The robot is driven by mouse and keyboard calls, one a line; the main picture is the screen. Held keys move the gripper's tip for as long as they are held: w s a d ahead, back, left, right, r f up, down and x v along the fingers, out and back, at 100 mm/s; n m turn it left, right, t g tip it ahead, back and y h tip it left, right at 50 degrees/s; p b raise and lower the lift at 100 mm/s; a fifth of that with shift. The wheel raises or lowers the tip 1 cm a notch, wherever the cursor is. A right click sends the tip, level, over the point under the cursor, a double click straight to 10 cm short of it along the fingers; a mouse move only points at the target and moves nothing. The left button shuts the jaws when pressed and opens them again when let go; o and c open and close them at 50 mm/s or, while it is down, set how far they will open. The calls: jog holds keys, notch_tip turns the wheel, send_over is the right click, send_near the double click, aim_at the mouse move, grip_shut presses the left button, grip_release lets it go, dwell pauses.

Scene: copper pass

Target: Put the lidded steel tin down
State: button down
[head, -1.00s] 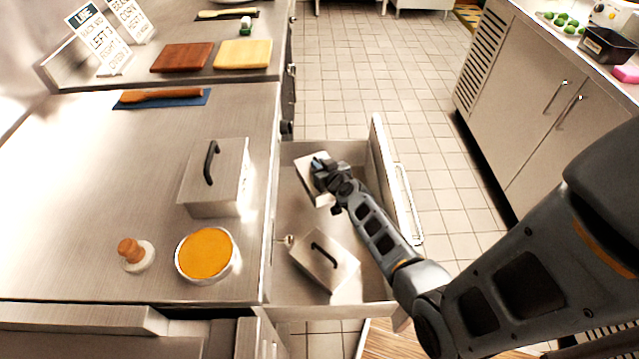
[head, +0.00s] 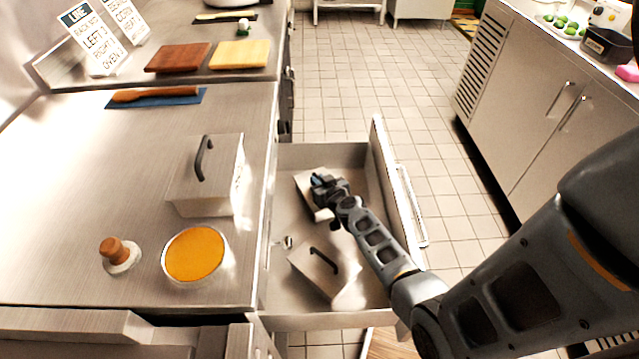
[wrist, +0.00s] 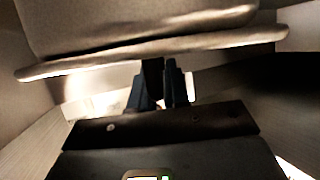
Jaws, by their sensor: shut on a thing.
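My gripper (head: 319,182) is shut on a lidded steel tin (head: 308,204) inside the open drawer (head: 325,155), towards its far end. My gripper and arm hide much of this tin. In the wrist view, the gripper's dark fingers (wrist: 162,85) meet under the broad, tan-lit tin (wrist: 140,25), which fills the top of the picture. I cannot tell whether the tin touches the drawer floor. A second lidded steel tin (head: 315,272) with a black handle lies in the near part of the drawer. A third, larger one (head: 208,188) stands on the counter.
A small item (head: 287,242) lies in the drawer. Cabinets (head: 525,100) stand right, across the tiled aisle.

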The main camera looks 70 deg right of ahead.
jog(key=c, duration=1.1)
grip_release()
jog(key=shift+f, duration=0.1)
